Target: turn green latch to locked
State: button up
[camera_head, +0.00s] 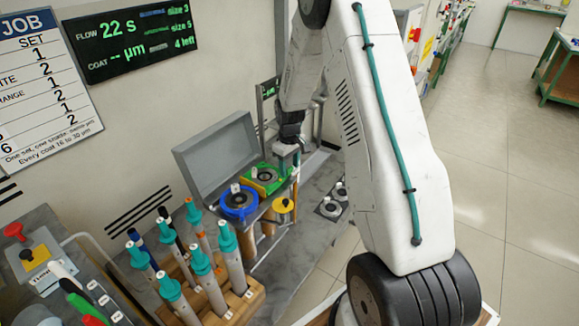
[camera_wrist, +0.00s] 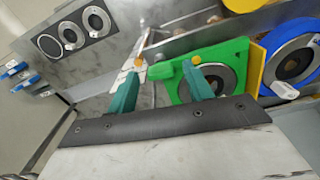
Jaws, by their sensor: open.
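The green latch housing (camera_head: 266,180) sits on the bench fixture beside the blue one, with a dark round ring in its middle. In the wrist view the green housing (camera_wrist: 233,52) lies right of centre, a yellow bar at its right edge. My gripper (camera_head: 288,160) is over the right side of the green housing in the head view. The right finger overlaps the ring; the left is beside the housing. Contact and the latch's setting cannot be told.
A blue ring housing (camera_head: 239,203) stands next to the green one, and a yellow disc (camera_head: 284,206) is in front. An open grey lid (camera_head: 216,155) rises behind. A wooden rack (camera_head: 240,300) of teal-topped rods stands nearer. A plate with dark discs (camera_wrist: 72,33) lies apart.

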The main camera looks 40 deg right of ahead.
jog(key=shift+f, duration=0.3)
jog(key=c, duration=1)
jog(key=shift+m, duration=0.4)
jog(key=m, duration=0.3)
jog(key=shift+m, duration=2.3)
